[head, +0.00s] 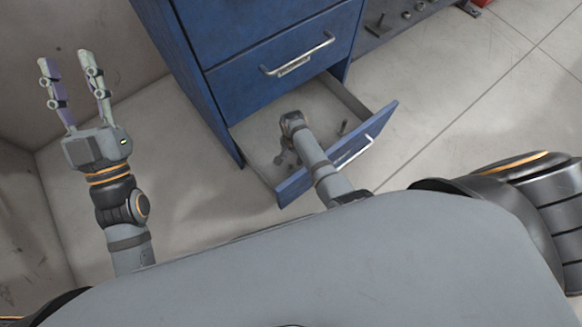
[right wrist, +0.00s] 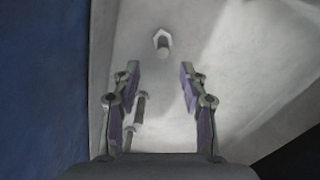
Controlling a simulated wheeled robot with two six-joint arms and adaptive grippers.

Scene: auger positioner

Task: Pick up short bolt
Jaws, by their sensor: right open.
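The blue drawer (head: 378,127) is pulled open, with bolts on its grey floor. In the right wrist view, one hex-headed bolt (right wrist: 162,44) lies ahead of the fingertips, roughly centred between them. Two more bolts (right wrist: 140,108) show beside and partly behind the left finger. In the head view, a bolt (head: 342,128) shows near the drawer front. I cannot tell for certain which bolt is the short one. My right gripper (right wrist: 160,72) is open and empty inside the drawer; its fingers are mostly hidden in the head view. My left gripper (head: 63,58) is open and empty, away from the cabinet.
The blue cabinet (head: 245,38) stands above and behind the open drawer, with a closed drawer and metal handle (head: 298,55) over it. The drawer's walls surround my right gripper. A grey shelf with small parts (head: 405,14) is at the upper right. Pale floor (head: 460,100) is clear.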

